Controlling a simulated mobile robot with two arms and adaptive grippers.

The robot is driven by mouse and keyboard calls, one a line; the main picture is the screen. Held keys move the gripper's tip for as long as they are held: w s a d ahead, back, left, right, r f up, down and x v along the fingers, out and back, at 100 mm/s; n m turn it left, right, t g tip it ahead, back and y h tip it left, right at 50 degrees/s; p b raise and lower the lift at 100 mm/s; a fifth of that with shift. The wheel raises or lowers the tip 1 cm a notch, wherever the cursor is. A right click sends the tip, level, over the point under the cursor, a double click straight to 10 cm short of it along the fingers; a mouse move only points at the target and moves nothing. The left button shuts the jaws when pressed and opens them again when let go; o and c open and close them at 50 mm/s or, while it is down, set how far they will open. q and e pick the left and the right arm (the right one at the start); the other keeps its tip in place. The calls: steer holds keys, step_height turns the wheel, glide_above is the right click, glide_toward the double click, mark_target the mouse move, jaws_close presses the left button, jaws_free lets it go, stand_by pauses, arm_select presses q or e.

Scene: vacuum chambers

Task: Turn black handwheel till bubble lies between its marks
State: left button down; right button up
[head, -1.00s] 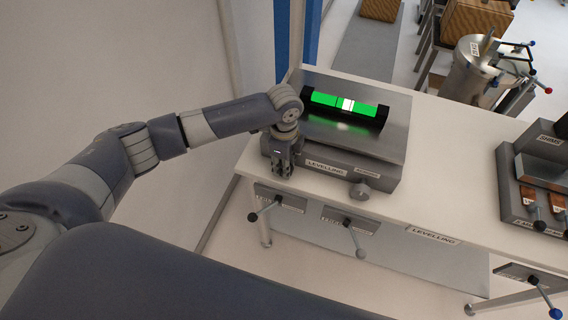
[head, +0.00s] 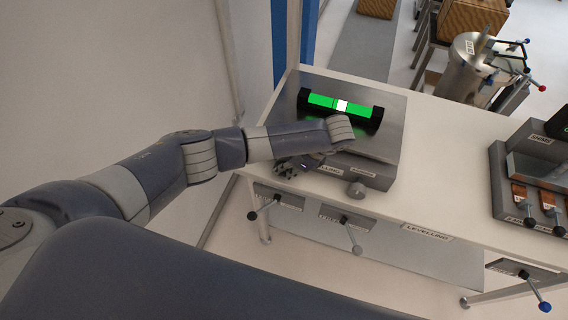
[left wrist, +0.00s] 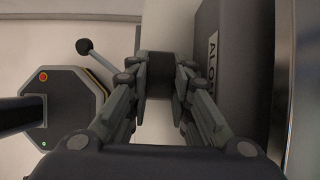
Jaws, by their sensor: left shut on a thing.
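The black handwheel (left wrist: 160,68) shows as a dark piece between the fingers of my left gripper in the left wrist view. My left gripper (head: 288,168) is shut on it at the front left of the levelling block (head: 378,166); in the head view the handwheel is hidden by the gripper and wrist. The green vial (head: 320,101) lies in a black holder on the tilting plate. The white bubble (head: 342,106) is a little right of the vial's middle, with a dark mark close at its left; a mark on its right is not clear. My right gripper is not in view.
A grey knob (head: 357,190) stands at the block's front right. Lever handles (head: 346,221) hang below the table's front edge. A grey fixture with copper pieces (head: 512,180) stands at the right. The white tabletop (head: 440,160) between them is clear.

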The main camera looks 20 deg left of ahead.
arm_select(q)
steer(key=shift+d+f+y+b, duration=0.15)
steer(key=shift+y+b, duration=0.2)
steer(key=shift+y, duration=0.3)
steer(key=shift+d+f+y+b, duration=0.1)
steer(key=shift+y+b, duration=0.25)
steer(key=shift+y, duration=0.3)
steer(key=shift+r, duration=0.1)
steer(key=c, duration=1.7)
jaws_free()
steer(key=v, duration=1.2)
steer(key=shift+d, duration=0.15)
